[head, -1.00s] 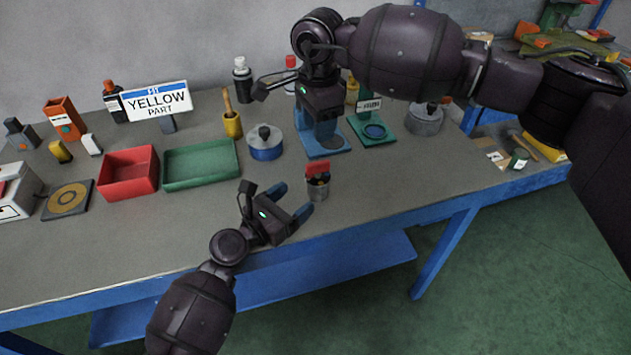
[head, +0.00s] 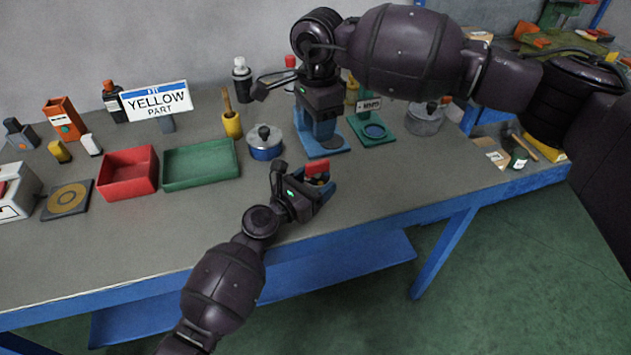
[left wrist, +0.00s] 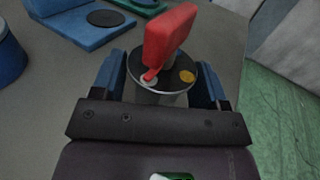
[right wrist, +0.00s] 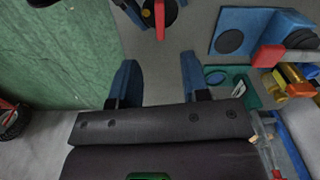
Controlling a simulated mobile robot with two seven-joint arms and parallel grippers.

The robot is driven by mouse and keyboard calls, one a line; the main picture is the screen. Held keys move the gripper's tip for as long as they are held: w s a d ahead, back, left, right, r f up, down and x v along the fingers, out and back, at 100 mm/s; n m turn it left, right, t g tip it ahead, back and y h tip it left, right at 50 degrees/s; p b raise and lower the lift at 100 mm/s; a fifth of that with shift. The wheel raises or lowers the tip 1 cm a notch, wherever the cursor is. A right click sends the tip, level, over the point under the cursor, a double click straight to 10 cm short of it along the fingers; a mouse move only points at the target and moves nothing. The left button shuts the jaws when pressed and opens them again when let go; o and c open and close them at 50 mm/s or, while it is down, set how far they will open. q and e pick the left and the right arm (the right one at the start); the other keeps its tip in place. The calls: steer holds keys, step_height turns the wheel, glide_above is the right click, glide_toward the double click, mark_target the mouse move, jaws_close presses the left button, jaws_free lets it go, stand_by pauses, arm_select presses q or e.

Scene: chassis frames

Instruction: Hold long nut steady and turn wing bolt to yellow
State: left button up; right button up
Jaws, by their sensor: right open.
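The long nut (left wrist: 160,97) is a grey upright cylinder near the table's front edge. The wing bolt (left wrist: 170,38) on its dark top has a red wing, which also shows in the head view (head: 317,168). Its red pointer tip is at a white mark (left wrist: 149,79); a yellow mark (left wrist: 187,76) lies to the right. My left gripper (head: 322,190) has its fingers on either side of the nut, with a small gap at the left finger. My right gripper (right wrist: 157,80) is open and empty, above the table behind the nut; the wing shows at the right wrist view's top edge.
A blue stand (head: 325,146) and a green stand (head: 371,131) are behind the nut. A blue pot (head: 265,148), green tray (head: 200,178) and red bin (head: 128,180) stand to the left. The front table is clear.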

arm_select(q)
steer(key=c, duration=1)
arm_select(e)
steer(key=shift+c, duration=0.3)
steer(key=shift+s+d+f, duration=0.1)
steer(key=shift+f, duration=0.25)
steer(key=d+f+m+g+y, duration=0.2)
steer(key=d+f, duration=0.1)
steer(key=f, duration=0.1)
steer(key=m+y, duration=0.7)
steer(key=m, duration=2.9)
glide_toward(318, 162)
steer(key=shift+g, duration=0.4)
steer(key=x, duration=1)
steer(key=shift+w+f, duration=0.15)
steer(key=shift+w, duration=0.1)
